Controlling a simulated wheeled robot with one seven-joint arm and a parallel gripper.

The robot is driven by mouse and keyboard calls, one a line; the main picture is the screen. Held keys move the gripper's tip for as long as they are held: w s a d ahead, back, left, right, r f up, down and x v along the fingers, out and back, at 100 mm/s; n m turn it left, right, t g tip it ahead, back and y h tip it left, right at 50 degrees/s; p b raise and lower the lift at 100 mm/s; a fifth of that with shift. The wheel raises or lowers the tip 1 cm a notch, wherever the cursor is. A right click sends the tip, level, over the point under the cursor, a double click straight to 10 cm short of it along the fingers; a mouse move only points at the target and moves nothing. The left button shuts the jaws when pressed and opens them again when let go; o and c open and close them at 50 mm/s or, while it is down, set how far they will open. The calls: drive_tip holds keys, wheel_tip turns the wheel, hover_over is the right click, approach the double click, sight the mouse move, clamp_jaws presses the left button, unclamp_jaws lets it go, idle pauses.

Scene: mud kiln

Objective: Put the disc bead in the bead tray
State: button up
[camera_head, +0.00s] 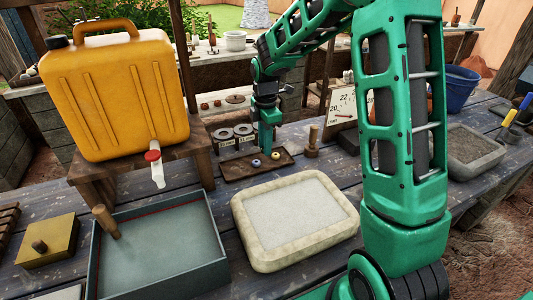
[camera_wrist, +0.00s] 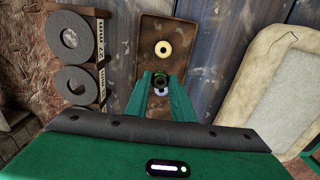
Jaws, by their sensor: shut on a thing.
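The brown wooden bead tray (camera_head: 235,172) lies on the blue-grey table, and it also shows in the wrist view (camera_wrist: 146,28). A cream-yellow ring bead (camera_head: 256,162) lies in the tray; it shows in the wrist view too (camera_wrist: 163,48). A pale blue-white bead (camera_head: 276,155) is also in the tray and is partly covered by my gripper in the wrist view. My gripper (camera_head: 267,149) is over the tray, pointing down. In the wrist view its fingertips (camera_wrist: 160,80) are shut on a small dark disc bead (camera_wrist: 160,79), mostly hidden between them.
A gauge stand with grey rings (camera_head: 222,134) is left of the tray. A wooden peg stand (camera_head: 312,150) is to its right. A pale stone-rimmed basin (camera_head: 250,247) is in front. A yellow jug (camera_head: 115,90) stands on a wooden stand, beside a blue-grey box (camera_head: 160,270).

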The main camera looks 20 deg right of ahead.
sight(265, 161)
drive_tip(key=shift+f, duration=1.95)
drive_tip(key=o, duration=1)
drive_tip(key=shift+f, duration=0.1)
